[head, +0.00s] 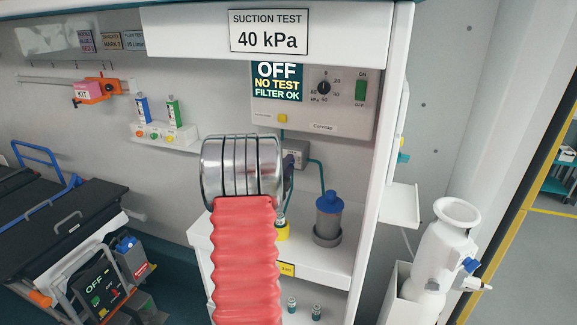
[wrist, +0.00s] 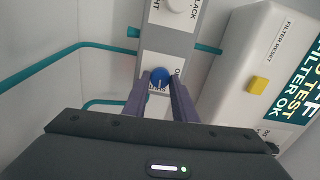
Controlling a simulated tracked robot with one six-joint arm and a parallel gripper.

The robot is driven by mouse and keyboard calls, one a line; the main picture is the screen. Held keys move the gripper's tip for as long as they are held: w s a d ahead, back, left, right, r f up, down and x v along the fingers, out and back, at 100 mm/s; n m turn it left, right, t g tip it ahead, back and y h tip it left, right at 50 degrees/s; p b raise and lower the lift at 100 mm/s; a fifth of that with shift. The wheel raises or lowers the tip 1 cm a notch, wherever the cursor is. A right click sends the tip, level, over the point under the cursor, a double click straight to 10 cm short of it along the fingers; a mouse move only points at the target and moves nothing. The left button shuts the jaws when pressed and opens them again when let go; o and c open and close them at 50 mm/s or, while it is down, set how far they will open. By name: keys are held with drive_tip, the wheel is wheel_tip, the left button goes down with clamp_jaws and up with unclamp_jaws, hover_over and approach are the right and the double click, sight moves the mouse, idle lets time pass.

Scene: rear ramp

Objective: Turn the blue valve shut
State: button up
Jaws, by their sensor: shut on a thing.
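The blue valve (wrist: 160,76) is a small round knob with a pale mark on a grey panel (wrist: 187,47) in the wrist view. My gripper (wrist: 160,88) is shut on it, with one purple finger on each side. The lettering beside the knob is partly hidden by the fingers, so I cannot read its position. In the head view, a small grey box (head: 298,150) shows on the wall under the suction unit, just right of my arm's metal end. My arm hides the valve and most of the gripper there.
Teal tubes (wrist: 100,47) run along the wall. The suction unit (head: 345,105) reads OFF, NO TEST, FILTER OK. A blue-topped jar (head: 329,215) stands on the shelf, right of my arm.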

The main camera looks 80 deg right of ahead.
drive_tip(key=shift+s+f, duration=0.2)
drive_tip(key=shift+f, duration=0.1)
drive_tip(key=o, duration=1)
drive_tip(key=shift+r, duration=0.15)
drive_tip(key=shift+o, duration=0.2)
drive_tip(key=shift+w, duration=0.1)
drive_tip(key=shift+a, duration=0.1)
drive_tip(key=w+a, duration=0.1)
drive_tip(key=a, duration=1.2)
drive_tip(key=shift+w+a, duration=0.15)
drive_tip(key=shift+a, duration=0.15)
